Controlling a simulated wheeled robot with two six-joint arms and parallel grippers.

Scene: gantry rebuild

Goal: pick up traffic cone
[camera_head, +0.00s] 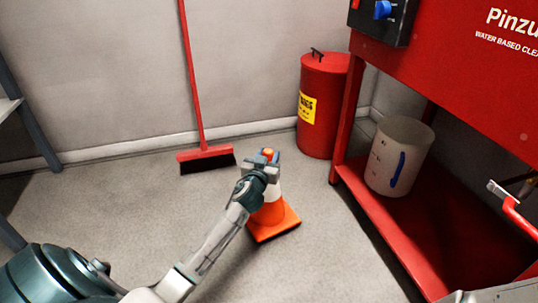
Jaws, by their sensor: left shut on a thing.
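An orange traffic cone (272,219) with a white band stands upright on its square orange base, or very close to the floor, in the middle of the head view. My left arm reaches in from the lower left. My left gripper (264,157) is shut on the cone at its tip, and a bit of the orange top shows between the fingers. The gripper and wrist hide much of the cone's upper part. I cannot tell whether the base touches the floor. My right gripper is not in view.
A red broom (206,153) leans on the wall behind. A red bin (322,100) stands at the back right. A red parts washer (451,60) fills the right, with a white bucket (412,135) on its lower shelf. Grey floor (130,215) is clear left of the cone.

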